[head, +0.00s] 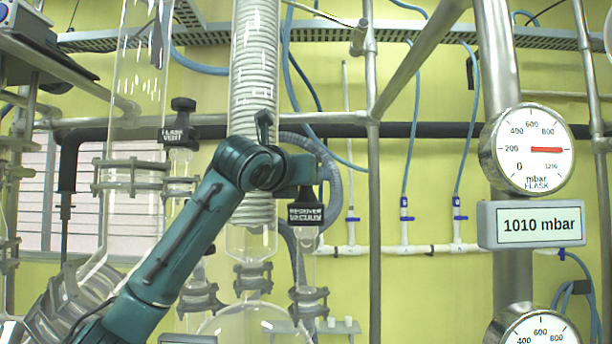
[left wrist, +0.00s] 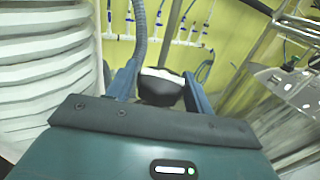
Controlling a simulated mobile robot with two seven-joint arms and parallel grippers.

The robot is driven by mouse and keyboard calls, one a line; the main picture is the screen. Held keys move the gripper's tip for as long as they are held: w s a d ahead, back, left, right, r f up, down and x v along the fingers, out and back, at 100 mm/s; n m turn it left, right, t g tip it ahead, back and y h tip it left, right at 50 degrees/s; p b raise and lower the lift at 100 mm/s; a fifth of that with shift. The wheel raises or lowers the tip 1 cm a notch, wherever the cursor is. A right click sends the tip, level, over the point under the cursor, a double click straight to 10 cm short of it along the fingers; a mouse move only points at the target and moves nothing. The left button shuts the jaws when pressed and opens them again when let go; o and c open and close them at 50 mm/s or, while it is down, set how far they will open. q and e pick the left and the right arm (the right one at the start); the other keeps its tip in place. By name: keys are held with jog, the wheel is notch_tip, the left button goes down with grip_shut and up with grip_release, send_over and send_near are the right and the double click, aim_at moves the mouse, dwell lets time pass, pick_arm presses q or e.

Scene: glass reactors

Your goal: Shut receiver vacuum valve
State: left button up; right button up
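The receiver vacuum valve (head: 306,213) is a black handle with a "RECEIVER VACUUM" label, upright on a glass neck right of the coiled condenser. Its top is partly hidden by my left gripper (head: 303,172), which comes in from the left. In the left wrist view, the valve's black knob (left wrist: 160,90) sits between the two blue fingers of my left gripper (left wrist: 161,84) and about fills the gap. I cannot tell whether the fingers press on it or only stand around it. My right gripper is not in view.
The ribbed condenser (head: 255,60) stands close beside my left gripper. A similar black flask vent valve (head: 178,134) is to the left. A pressure gauge (head: 527,150) and a display reading 1010 mbar (head: 531,225) are at the right. A metal post (head: 374,240) stands right of the valve.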

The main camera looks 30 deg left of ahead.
pick_arm(q)
jog(key=shift+o, duration=0.7)
jog(key=n+g+y, duration=0.1)
jog(key=y, duration=0.1)
jog(key=n+y, duration=0.2)
jog(key=y, duration=0.1)
jog(key=n+g+y, duration=0.1)
jog(key=n+y, duration=0.1)
jog(key=shift+d+r+g, duration=0.1)
jog(key=shift+d+g, duration=0.15)
jog(key=shift+g, duration=0.05)
jog(key=n+g+y, duration=0.1)
jog(key=y, duration=0.1)
jog(key=n+g+y, duration=0.2)
jog(key=shift+a+n+g+y, duration=0.15)
jog(key=shift+n+g+y, duration=0.15)
jog(key=shift+a, duration=0.1)
jog(key=shift+c, duration=0.2)
